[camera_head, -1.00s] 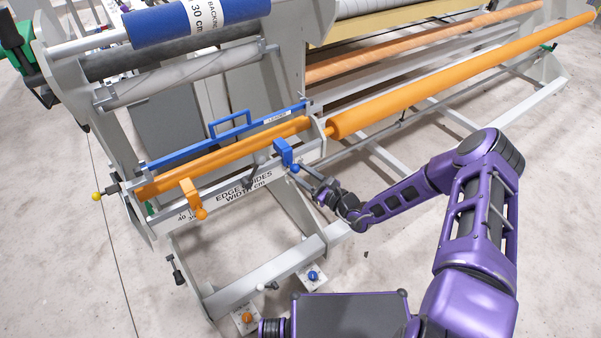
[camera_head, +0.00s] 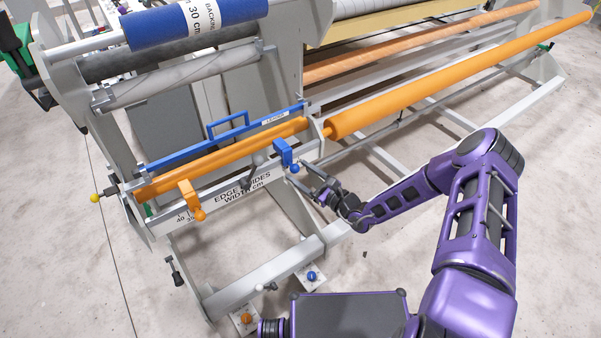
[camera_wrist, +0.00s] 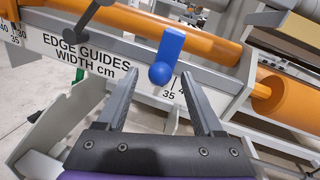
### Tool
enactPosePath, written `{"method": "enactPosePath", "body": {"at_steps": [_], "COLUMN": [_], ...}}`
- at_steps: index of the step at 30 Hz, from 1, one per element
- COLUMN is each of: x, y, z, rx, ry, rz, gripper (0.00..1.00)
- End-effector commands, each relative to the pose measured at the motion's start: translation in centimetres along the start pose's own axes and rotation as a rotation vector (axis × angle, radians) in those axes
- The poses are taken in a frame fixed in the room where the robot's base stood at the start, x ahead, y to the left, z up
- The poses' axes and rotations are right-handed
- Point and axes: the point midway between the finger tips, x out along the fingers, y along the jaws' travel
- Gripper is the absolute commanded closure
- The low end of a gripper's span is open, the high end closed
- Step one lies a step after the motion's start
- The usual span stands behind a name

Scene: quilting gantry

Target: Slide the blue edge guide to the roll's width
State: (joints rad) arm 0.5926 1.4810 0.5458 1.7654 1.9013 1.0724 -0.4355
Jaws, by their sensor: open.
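The blue edge guide (camera_head: 284,151) sits near the right end of the edge guide rail (camera_head: 240,178), with a round blue knob hanging from it. In the wrist view the blue guide (camera_wrist: 172,46) hangs in front of the orange roller, its knob near the printed 35. My gripper (camera_head: 307,180) is open just below and to the right of the guide. In the wrist view my gripper (camera_wrist: 158,75) has its fingertips on either side of the knob, apart from each other. I cannot tell whether they touch it. The blue roll (camera_head: 200,22) at the top is labelled 30 cm.
An orange edge guide (camera_head: 188,192) sits near the rail's left end. A dark clamp lever (camera_head: 253,165) stands on the rail between the guides. The orange roller (camera_head: 240,150) and a blue handled bar (camera_head: 225,137) run behind. A long orange roller (camera_head: 440,85) extends right.

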Motion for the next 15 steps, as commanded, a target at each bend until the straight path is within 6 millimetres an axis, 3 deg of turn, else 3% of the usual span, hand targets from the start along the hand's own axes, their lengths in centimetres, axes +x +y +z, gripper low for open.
{"method": "enactPosePath", "body": {"at_steps": [5,15], "x": [-2.8,-11.2], "y": [-0.1,-0.1], "z": [0.1,0.0], "rx": [0.001,0.001], "ry": [0.003,0.004], "rz": [-0.003,-0.004], "gripper": [0.31,0.31]}}
